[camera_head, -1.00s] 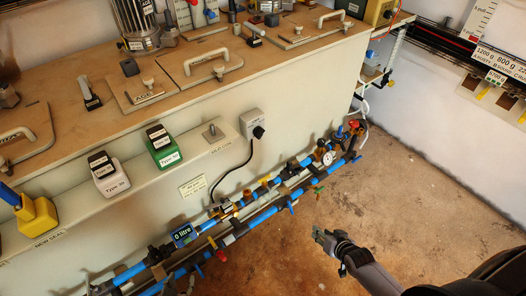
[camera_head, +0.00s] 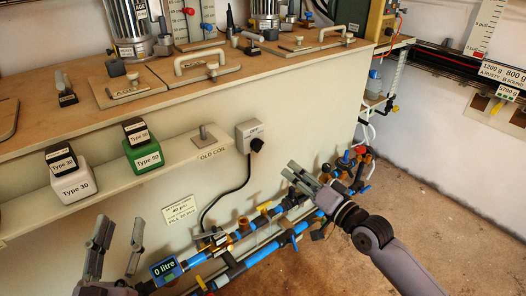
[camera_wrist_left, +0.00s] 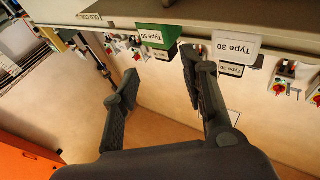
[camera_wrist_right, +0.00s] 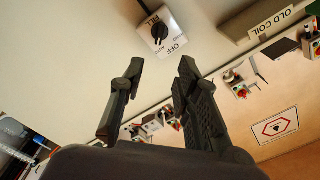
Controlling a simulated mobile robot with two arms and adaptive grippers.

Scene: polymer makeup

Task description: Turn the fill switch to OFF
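The fill switch (camera_head: 250,135) is a light grey box with a black knob on the bench's front face. In the right wrist view the fill switch (camera_wrist_right: 163,31) carries the labels FILL and OFF. The knob's exact setting is hard to tell. My right gripper (camera_head: 293,178) is open and empty, below and right of the switch. In its wrist view, the right gripper's (camera_wrist_right: 160,68) parted fingers have the switch beyond their tips. My left gripper (camera_head: 121,232) is open and empty at lower left, below the green and white boxes; its wrist view also shows parted fingers (camera_wrist_left: 161,75).
A black cable (camera_head: 228,195) runs down from the switch. Blue pipes with valves (camera_head: 252,243) run along the floor side of the bench. A ledge holds a green Type 50 box (camera_head: 143,154) and a white Type 30 box (camera_head: 75,184). Floor at right is clear.

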